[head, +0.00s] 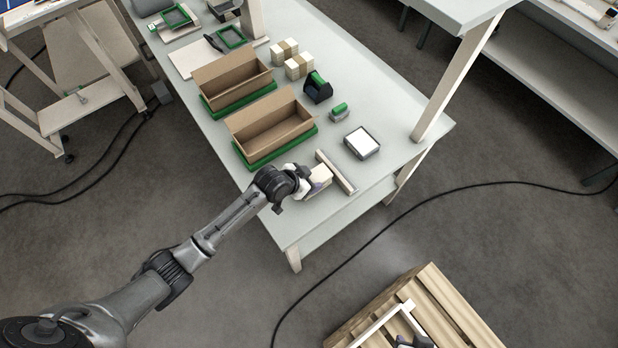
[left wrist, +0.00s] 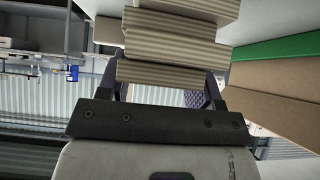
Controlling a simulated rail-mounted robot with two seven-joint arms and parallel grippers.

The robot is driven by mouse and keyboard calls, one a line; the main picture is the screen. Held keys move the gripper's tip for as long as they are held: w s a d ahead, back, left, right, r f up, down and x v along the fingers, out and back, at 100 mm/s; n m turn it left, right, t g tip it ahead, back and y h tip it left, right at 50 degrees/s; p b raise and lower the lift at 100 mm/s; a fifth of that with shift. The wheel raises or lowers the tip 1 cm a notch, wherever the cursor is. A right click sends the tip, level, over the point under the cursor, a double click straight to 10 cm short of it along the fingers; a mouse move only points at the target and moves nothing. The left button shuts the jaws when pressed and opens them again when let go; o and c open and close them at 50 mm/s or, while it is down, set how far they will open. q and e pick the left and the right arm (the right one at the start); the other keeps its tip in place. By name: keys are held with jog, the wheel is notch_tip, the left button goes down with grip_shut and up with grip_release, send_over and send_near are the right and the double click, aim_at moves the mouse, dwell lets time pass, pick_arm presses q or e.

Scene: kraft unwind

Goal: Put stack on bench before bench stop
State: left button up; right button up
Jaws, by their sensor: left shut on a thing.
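My left gripper (head: 306,184) is shut on a pale stack (head: 322,178) near the front end of the bench (head: 310,221). In the left wrist view the stack (left wrist: 175,45) shows as several layered, ridged cream slabs, uneven at their edges, between fingers with purple pads. The bench stop (head: 336,172) is a pale bar lying across the bench just right of the stack. I cannot tell whether the stack touches the stop or the bench top. The gripper and wrist partly hide the stack.
Two open cardboard boxes (head: 271,125) on green bases stand to the left along the bench. A dark tray with white sheets (head: 362,142), a small green-topped item (head: 339,112) and a tape dispenser (head: 318,88) lie beyond the stop. A bench post (head: 447,90) rises at right.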

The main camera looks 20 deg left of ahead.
pick_arm(q)
jog(key=shift+f, duration=0.5)
jog(key=o, duration=1.2)
jog(key=shift+c, duration=0.2)
jog(key=v, duration=1.4)
jog(key=shift+p, duration=0.45)
